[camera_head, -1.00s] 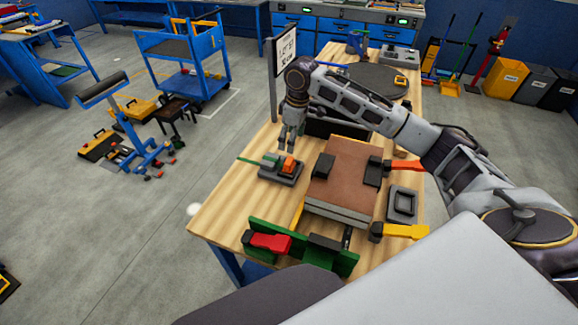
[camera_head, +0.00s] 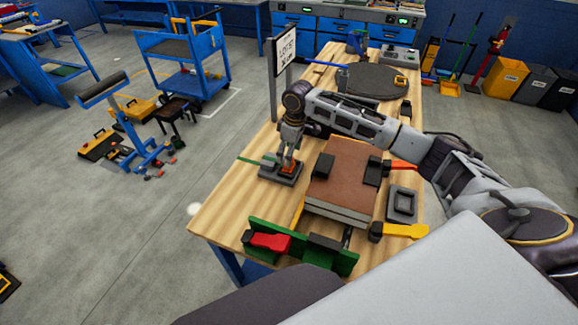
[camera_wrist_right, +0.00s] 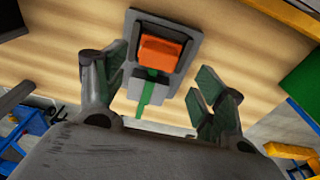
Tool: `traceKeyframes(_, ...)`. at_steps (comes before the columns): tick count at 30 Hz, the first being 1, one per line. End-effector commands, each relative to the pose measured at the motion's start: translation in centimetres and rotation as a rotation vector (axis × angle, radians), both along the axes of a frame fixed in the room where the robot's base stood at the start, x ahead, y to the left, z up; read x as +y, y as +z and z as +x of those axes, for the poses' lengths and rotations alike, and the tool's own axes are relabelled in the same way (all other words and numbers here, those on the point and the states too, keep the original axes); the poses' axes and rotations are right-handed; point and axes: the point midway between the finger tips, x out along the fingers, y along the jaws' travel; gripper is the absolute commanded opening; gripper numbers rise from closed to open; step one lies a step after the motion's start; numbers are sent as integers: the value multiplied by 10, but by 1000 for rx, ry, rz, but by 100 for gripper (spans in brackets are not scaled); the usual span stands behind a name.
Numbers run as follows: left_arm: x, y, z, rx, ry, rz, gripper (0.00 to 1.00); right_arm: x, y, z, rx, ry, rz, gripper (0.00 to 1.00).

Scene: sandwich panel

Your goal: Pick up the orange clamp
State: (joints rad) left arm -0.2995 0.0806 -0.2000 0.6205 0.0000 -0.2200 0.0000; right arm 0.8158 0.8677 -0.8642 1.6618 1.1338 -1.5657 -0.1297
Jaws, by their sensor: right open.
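An orange clamp (camera_wrist_right: 161,50), seen as a small orange block, sits in a dark grey tray (camera_wrist_right: 190,20) on the wooden table. In the head view the orange clamp (camera_head: 287,170) shows only partly below my right gripper (camera_head: 290,156). In the right wrist view my right gripper (camera_wrist_right: 162,82) is open and empty, its two green-padded fingers apart, with the orange piece ahead between the fingertips. I cannot tell whether the fingers touch it. A green strip (camera_wrist_right: 148,95) sticks out of the tray. My left gripper is not in view.
A brown panel (camera_head: 342,172) lies right of the tray, with red-orange (camera_head: 403,165) and yellow (camera_head: 404,231) handles beside it. A green fixture with a red-handled clamp (camera_head: 268,242) is at the front edge. A sign (camera_head: 285,52) stands behind.

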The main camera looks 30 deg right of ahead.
Motion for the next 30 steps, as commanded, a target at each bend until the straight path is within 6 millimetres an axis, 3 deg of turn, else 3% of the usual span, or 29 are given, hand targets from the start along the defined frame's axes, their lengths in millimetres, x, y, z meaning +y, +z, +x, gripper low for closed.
traceKeyframes(15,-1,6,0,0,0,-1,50,-1,-46,3,1,-1,0,70)
traceKeyframes(30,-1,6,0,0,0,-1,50,-1,-51,4,1,0,-1,70)
